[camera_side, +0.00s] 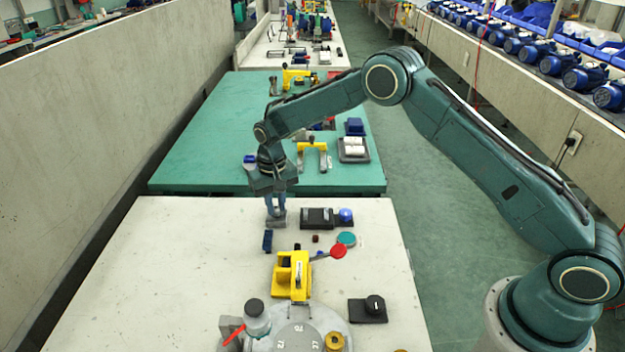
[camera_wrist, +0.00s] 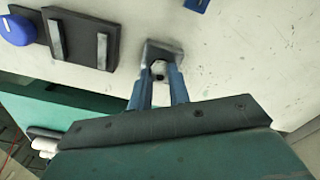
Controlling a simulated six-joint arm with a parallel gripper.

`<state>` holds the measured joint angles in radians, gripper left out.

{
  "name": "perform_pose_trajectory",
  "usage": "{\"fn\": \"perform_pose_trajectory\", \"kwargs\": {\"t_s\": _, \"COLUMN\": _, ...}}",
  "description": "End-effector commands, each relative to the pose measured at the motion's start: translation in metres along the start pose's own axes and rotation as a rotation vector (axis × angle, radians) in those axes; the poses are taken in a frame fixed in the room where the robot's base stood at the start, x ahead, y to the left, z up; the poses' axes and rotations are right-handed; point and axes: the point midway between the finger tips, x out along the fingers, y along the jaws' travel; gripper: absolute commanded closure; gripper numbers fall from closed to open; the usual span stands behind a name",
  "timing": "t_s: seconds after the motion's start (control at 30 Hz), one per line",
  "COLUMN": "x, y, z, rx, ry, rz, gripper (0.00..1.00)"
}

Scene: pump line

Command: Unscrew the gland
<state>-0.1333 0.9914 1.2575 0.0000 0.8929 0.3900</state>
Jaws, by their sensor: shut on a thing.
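A small grey block (camera_side: 277,222) stands on the pale bench near its far edge. It also shows in the wrist view (camera_wrist: 171,47), with a small pale, hex-like piece, which I take as the gland (camera_wrist: 158,68), at its near side. My gripper (camera_side: 276,211) points down at the block with its two blue fingers. In the wrist view the fingertips (camera_wrist: 158,76) are on either side of the gland and are shut on it. The fingers hide part of the gland, and its thread is not visible.
A black holder (camera_side: 318,217) with a blue knob (camera_side: 346,215) lies just right of the block. A dark blue piece (camera_side: 267,240) lies in front. A yellow fixture (camera_side: 291,275), red disc (camera_side: 338,251) and black knobbed block (camera_side: 368,309) stand nearer. The bench's left side is clear.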

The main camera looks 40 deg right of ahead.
Motion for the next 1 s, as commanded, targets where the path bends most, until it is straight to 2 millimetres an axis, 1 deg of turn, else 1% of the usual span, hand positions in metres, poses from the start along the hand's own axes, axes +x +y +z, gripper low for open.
{"fn": "perform_pose_trajectory", "kwargs": {"t_s": 0.13, "x": -0.0001, "y": 0.0000, "z": -0.0001, "rx": -0.012, "ry": 0.000, "rz": 0.000, "gripper": 0.98}}
{"fn": "perform_pose_trajectory", "kwargs": {"t_s": 0.27, "x": -0.0002, "y": 0.0000, "z": -0.0001, "rx": -0.068, "ry": 0.001, "rz": 0.000, "gripper": 0.98}}
{"fn": "perform_pose_trajectory", "kwargs": {"t_s": 0.8, "x": -0.0005, "y": 0.0000, "z": -0.0002, "rx": -0.473, "ry": 0.001, "rz": 0.000, "gripper": 0.98}}
{"fn": "perform_pose_trajectory", "kwargs": {"t_s": 1.0, "x": -0.0006, "y": 0.0000, "z": -0.0002, "rx": -0.591, "ry": 0.001, "rz": 0.000, "gripper": 0.98}}
